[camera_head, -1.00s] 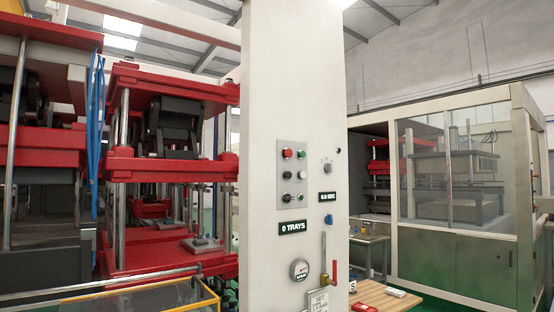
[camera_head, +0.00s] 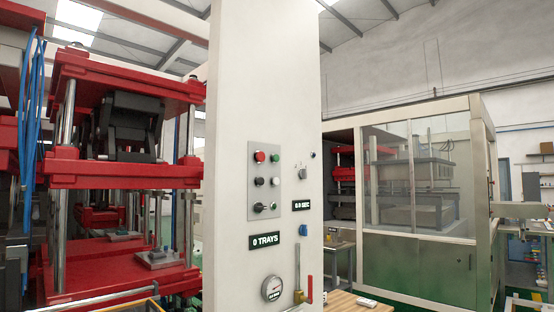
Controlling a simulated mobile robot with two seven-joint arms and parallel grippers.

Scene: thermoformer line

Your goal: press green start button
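The green start button (camera_head: 275,157) is at the top right of a grey button plate (camera_head: 251,190) on the white control column (camera_head: 262,70). A red button (camera_head: 259,156) sits to its left. Black and white buttons and a black selector switch (camera_head: 260,207) sit below. Neither of my grippers shows in the head view. Nothing covers the green button.
A "0 TRAYS" display (camera_head: 265,241), a "0.0 SEC" display (camera_head: 301,205), a gauge (camera_head: 271,288) and a red-handled valve (camera_head: 309,290) are on the column. A red press (camera_head: 120,180) stands left. A glazed machine enclosure (camera_head: 420,260) and a wooden table (camera_head: 343,304) stand right.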

